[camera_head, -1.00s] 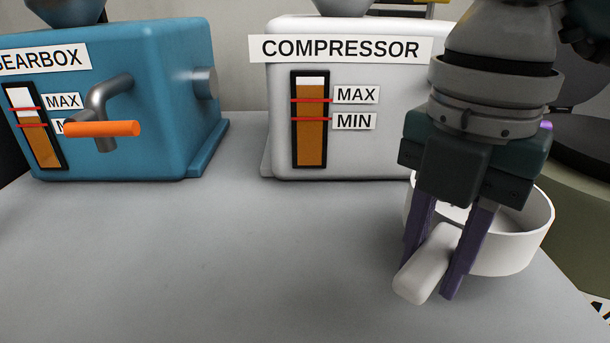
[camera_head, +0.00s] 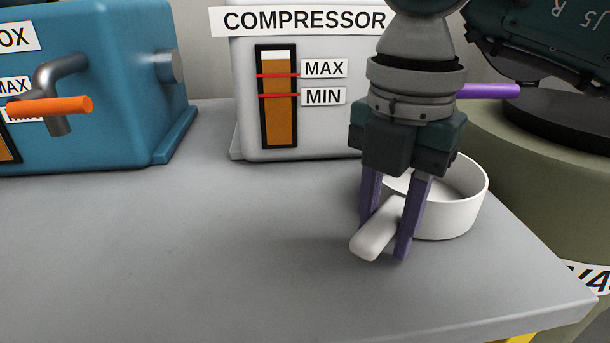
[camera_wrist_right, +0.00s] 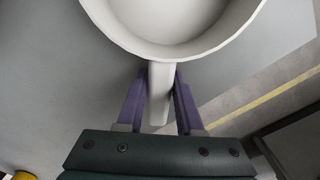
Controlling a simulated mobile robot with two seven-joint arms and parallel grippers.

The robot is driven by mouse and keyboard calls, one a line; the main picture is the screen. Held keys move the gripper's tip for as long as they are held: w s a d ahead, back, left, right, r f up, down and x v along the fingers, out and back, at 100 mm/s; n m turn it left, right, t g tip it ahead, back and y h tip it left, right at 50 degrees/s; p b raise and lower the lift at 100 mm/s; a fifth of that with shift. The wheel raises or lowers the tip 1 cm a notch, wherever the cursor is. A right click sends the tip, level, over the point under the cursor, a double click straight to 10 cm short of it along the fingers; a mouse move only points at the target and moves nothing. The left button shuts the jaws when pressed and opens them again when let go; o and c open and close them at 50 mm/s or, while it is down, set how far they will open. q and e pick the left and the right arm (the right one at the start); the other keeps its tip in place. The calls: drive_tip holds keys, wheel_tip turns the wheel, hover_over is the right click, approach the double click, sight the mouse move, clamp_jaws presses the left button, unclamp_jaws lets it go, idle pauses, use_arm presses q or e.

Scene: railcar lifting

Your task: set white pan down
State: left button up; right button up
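The white pan (camera_head: 455,217) is upright at the right side of the grey table (camera_head: 230,240), its short thick handle (camera_head: 372,238) pointing toward the front left. I cannot tell whether its base touches the tabletop or sits just above it. My right gripper (camera_head: 386,232) comes from above, with one purple finger on each side of the handle, shut on it. In the right wrist view the handle (camera_wrist_right: 160,92) lies between the two fingertips (camera_wrist_right: 161,82), and the pan's bowl (camera_wrist_right: 172,42) is ahead of them. My left gripper is out of view.
The white compressor (camera_head: 335,130) stands behind the pan, with a MAX/MIN gauge. A blue gearbox (camera_head: 130,90) with an orange-handled tap (camera_head: 55,108) is at the left. The table's right edge and a green round machine (camera_head: 560,200) are close to the pan. The table's middle is clear.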

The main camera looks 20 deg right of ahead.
drive_tip(key=o, duration=0.4)
wheel_tip(320, 180, up, 11)
drive_tip(key=p, duration=0.4)
drive_tip(key=shift+r, duration=0.65)
